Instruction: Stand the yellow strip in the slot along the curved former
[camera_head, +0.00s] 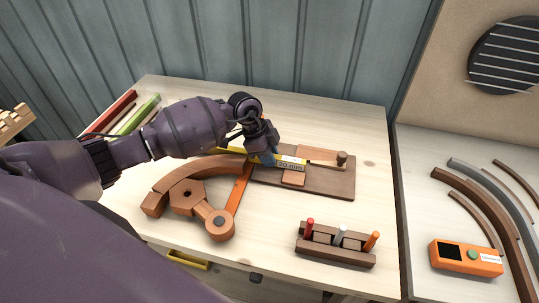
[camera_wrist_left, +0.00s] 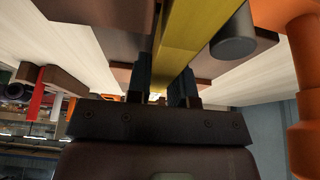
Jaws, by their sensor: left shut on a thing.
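The yellow strip (camera_head: 289,163) is held in my left gripper (camera_head: 266,160), which is shut on it over the brown board. One end sticks out to the right of the fingers and carries a "20 mm" label; another stretch shows to their left. In the left wrist view the yellow strip (camera_wrist_left: 190,40) runs up from between the fingers (camera_wrist_left: 172,95). The curved former (camera_head: 185,173), an arc of brown wood, lies to the left on the table. I cannot make out the slot. My right gripper is not in view.
The brown board (camera_head: 335,183) bears a wooden block and a round peg (camera_head: 342,157). A rack (camera_head: 335,250) with coloured pegs stands at the front. Red and green strips (camera_head: 135,112) lie back left.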

